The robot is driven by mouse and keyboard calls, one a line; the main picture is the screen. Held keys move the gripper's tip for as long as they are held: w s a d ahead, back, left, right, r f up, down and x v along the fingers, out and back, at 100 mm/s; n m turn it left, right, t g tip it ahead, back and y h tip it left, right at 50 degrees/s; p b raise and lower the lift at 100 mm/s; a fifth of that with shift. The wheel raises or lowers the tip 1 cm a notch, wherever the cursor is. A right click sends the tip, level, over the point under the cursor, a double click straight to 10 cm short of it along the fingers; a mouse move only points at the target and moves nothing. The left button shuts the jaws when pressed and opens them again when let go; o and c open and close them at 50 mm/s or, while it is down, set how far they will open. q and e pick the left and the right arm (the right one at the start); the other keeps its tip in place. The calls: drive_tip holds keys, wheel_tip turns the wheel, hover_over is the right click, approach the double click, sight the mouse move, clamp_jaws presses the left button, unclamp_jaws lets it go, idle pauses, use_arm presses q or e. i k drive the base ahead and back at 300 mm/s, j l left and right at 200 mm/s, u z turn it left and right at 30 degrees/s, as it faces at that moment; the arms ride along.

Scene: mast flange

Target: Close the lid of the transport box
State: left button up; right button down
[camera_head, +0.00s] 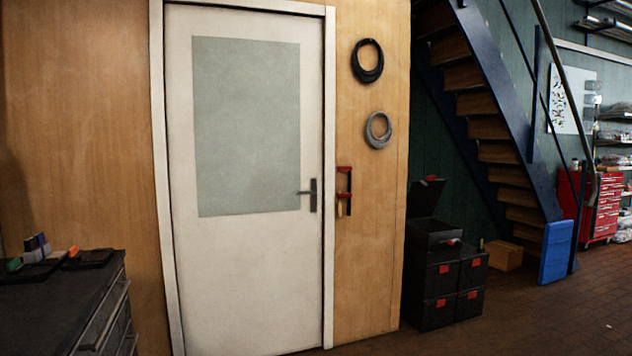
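A stack of black boxes with red latches stands on the floor to the right of the door. The top black box (432,241) appears to be the transport box. Its lid (424,198) looks raised and tilted up, so the box appears open. The inside of the box is too dark to make out. Neither of my grippers is in view.
A white door (250,262) with a grey pane is closed left of the stack. A dark cabinet (60,300) is at the lower left. A cardboard box (503,255), a blue panel (556,252) and stairs (487,127) are to the right. The brick floor (510,320) in front is clear.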

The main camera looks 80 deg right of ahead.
sight(421, 199)
drive_tip(key=z, duration=3.15)
drive_tip(key=i+z, duration=0.1)
drive_tip(key=z, duration=0.4)
drive_tip(key=i, duration=4.8)
